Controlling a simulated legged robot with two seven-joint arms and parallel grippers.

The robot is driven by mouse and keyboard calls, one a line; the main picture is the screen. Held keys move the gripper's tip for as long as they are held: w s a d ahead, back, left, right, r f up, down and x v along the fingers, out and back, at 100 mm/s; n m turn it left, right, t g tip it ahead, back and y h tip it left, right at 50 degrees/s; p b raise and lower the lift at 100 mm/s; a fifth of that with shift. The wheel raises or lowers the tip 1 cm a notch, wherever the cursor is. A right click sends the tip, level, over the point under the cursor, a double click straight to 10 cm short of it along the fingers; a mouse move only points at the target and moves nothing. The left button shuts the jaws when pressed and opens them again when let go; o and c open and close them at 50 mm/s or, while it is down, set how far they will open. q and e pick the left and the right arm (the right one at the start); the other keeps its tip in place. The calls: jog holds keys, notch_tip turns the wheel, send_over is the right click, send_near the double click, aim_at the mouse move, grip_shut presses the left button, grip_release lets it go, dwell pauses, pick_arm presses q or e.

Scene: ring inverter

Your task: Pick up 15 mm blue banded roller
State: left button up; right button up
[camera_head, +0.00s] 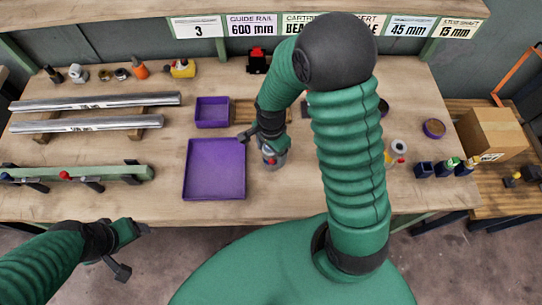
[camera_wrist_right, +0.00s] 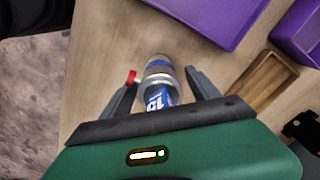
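The blue banded roller (camera_wrist_right: 158,72) is a silver cylinder with a blue band, a label reading 15 and a small red knob on its left side. In the head view, the roller (camera_head: 273,157) is on the table just right of the large purple tray (camera_head: 215,196), partly covered by my right gripper (camera_head: 262,138). In the wrist view my right gripper (camera_wrist_right: 162,88) is open, with one finger on each side of the roller and small gaps showing. My left gripper (camera_head: 135,250) is open and empty, in front of the table's front edge.
A smaller purple bin (camera_head: 212,112) stands behind the tray. Metal rails (camera_head: 95,101) and a green bar (camera_head: 75,174) lie at the left. Another roller-like part (camera_head: 398,147) and small dark blue bins (camera_head: 424,169) are at the right. A cardboard box (camera_head: 492,134) sits on the side table.

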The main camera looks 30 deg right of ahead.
jog(key=c, duration=0.5)
jog(key=shift+d, duration=0.3)
jog(key=c, duration=0.9)
jog(key=shift+a, duration=0.1)
grip_shut()
jog(key=shift+r, duration=0.1)
